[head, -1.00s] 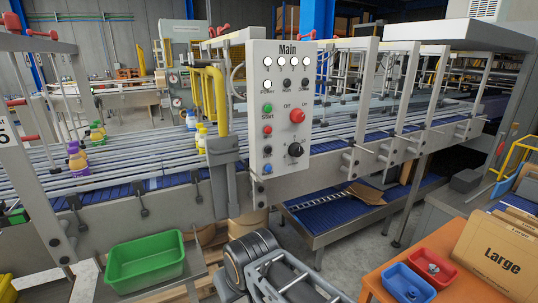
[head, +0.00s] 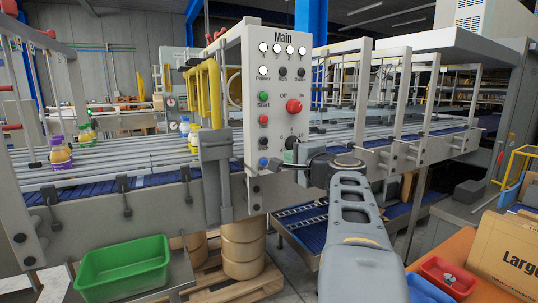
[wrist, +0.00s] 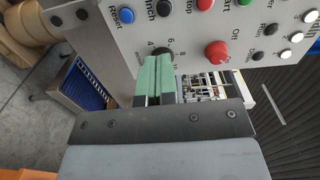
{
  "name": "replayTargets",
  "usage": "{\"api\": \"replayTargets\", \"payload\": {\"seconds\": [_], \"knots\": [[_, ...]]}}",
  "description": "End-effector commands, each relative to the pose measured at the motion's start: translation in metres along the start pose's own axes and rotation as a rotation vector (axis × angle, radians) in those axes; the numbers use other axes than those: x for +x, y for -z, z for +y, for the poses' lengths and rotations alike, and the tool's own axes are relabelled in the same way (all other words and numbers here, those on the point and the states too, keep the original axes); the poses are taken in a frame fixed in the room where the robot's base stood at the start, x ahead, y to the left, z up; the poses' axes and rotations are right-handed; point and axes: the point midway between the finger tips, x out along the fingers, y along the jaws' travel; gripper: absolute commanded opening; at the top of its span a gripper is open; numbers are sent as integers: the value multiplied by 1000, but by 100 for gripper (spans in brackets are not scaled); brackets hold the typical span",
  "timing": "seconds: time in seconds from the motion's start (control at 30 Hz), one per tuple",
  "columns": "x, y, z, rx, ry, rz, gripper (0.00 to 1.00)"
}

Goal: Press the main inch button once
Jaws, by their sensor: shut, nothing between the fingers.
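The Main control panel (head: 277,70) is a pale upright box on the conveyor's near side. Its lower left column has green, red, black and blue buttons. The black inch button (head: 263,142) is just above the blue one; its label reads in the wrist view, where the button (wrist: 165,8) is at the top edge, beside the blue Reset button (wrist: 127,14). My gripper (wrist: 153,78) has green fingers closed together with nothing between them. In the head view my gripper (head: 288,157) is at the panel's lower right, below the black rotary knob (head: 292,141), right of the button column. Contact cannot be told.
A red knob (head: 294,106) sticks out above the rotary knob. Yellow pipes (head: 208,95) and a grey bracket (head: 215,160) stand left of the panel. A green bin (head: 123,268) is at lower left. An orange table (head: 455,268) with a red tray (head: 447,278) is at right.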

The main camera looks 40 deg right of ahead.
Motion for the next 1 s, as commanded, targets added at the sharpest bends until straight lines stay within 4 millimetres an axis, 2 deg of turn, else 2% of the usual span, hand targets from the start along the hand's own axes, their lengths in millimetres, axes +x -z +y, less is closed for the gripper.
{"api": "replayTargets", "payload": {"seconds": [0.1, 0.37, 0.53, 0.67, 1.0], "knots": [[-1, 6, -3, 14, 19, 14, 0], [-1, 6, -4, 14, 18, 13, 0], [7, 6, -4, 16, 16, 12, 0], [26, 5, -5, 16, 15, 9, 0], [90, 6, -6, 15, 14, 10, 0]]}}
